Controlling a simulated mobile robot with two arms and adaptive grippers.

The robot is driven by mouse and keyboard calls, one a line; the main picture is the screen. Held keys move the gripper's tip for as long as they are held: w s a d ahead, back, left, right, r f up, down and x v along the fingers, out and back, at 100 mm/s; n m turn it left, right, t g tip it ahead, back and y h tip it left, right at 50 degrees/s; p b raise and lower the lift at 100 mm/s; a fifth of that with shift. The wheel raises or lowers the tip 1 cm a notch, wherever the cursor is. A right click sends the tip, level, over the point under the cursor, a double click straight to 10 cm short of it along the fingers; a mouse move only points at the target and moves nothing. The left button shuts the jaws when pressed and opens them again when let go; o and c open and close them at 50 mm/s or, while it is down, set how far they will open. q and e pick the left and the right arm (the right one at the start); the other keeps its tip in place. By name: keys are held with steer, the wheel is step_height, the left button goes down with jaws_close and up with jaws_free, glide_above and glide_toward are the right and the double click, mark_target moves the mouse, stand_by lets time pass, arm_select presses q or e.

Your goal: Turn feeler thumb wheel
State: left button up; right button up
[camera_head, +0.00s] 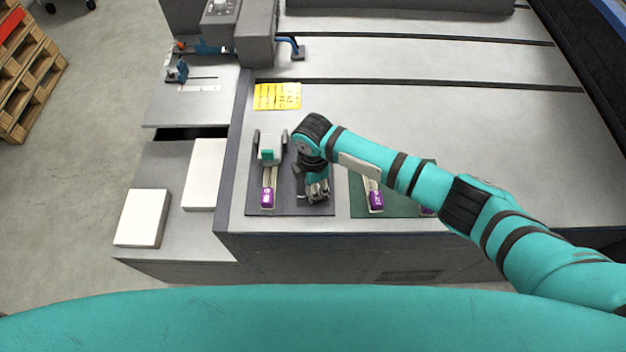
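My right arm reaches in from the right, and my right gripper (317,192) hangs over the right part of a dark grey mat (285,208). Its fingers are small and dark, so I cannot tell if they are open or shut. Left of it on the mat stands a grey unit with a teal block (268,150) and a purple-ended part (267,197). A small blue device (177,70) sits on the side table at the upper left. I cannot pick out a feeler thumb wheel for certain. My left gripper is not in view.
A green mat (388,209) with purple-ended parts (375,200) lies partly under my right arm. Two white blocks (142,217) (205,174) lie at the left. A yellow sheet (277,96) lies behind the grey mat. The rear tabletop is mostly clear.

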steer(key=o, duration=1.2)
steer(key=shift+c, duration=0.2)
step_height(320, 180, up, 12)
stand_by(0.7)
